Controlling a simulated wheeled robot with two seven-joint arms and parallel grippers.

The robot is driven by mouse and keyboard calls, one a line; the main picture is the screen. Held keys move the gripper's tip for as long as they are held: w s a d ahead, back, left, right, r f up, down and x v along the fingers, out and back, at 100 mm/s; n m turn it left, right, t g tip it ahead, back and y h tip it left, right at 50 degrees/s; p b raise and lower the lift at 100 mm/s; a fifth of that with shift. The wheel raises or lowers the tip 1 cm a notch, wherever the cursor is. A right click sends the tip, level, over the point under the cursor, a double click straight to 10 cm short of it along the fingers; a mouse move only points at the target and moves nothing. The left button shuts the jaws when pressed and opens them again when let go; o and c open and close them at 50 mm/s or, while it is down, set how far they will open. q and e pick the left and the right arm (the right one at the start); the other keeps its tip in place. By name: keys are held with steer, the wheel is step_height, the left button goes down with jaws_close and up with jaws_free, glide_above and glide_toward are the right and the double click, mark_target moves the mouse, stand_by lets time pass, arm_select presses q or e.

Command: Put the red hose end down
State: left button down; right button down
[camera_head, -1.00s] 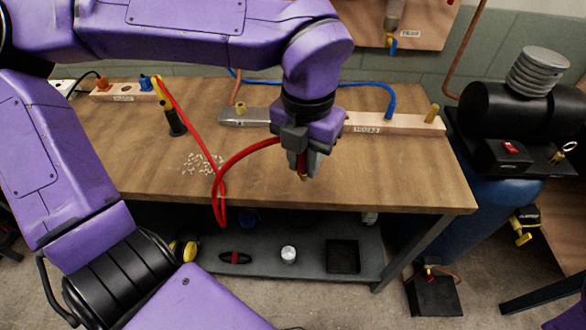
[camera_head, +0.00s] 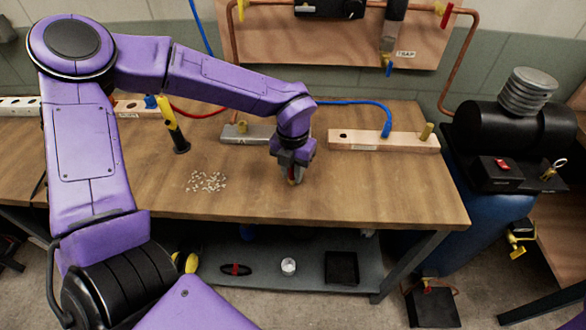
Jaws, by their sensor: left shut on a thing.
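The red hose (camera_head: 200,113) shows as a short stretch behind my left forearm, at the back left of the workbench. The rest of it is hidden by my arm. My left gripper (camera_head: 293,179) points down over the middle of the bench, low near the wooden top. It is shut on the red hose end, of which only a small brownish tip shows between the fingers. I cannot tell whether the tip touches the bench. My right gripper is not in view.
A wooden rack (camera_head: 383,142) with a blue hose stands at the back right. A yellow and black tool (camera_head: 174,130) stands left of white bits (camera_head: 206,181). The bench top (camera_head: 390,195) is clear at the right. A compressor (camera_head: 515,125) stands beyond the right edge.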

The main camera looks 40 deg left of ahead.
arm_select(q)
steer(key=shift+f, duration=0.2)
steer(key=c, duration=1)
jaws_free()
steer(key=shift+o, duration=0.2)
step_height(320, 180, up, 12)
steer(key=shift+r, duration=0.25)
steer(key=shift+d, duration=0.1)
